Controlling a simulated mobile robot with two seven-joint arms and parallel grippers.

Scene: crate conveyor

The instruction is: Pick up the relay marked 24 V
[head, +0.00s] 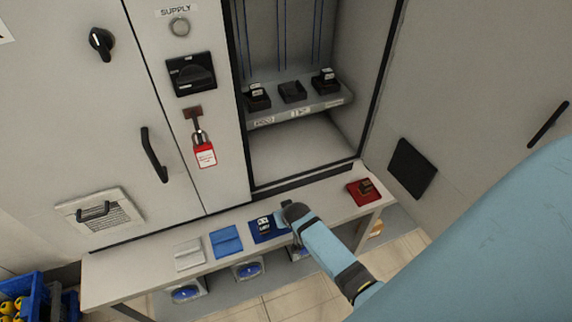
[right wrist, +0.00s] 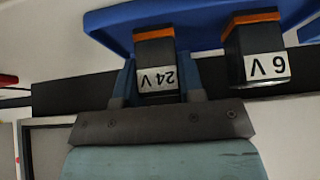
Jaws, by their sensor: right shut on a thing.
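The relay marked 24 V (right wrist: 156,48) is a dark block with an orange band and a white label, upside down in the right wrist view. My right gripper (right wrist: 158,88) is shut on it, one finger on each side. The relay's orange end is at the dark blue mat (right wrist: 200,28); I cannot tell whether it touches. A second, similar relay (right wrist: 262,50) stands beside it, its label a single digit and V. In the head view, my right gripper (head: 285,218) is over the right part of the blue mat (head: 258,239), partly hiding the relays. My left gripper is not in view.
The bench (head: 150,262) also bears a white mat (head: 189,255), a lighter blue mat (head: 226,241) and a red mat (head: 356,198) with a dark relay. Behind, an open cabinet has a shelf (head: 300,108) with three sockets, the middle one empty. Blue-marked bins stand below.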

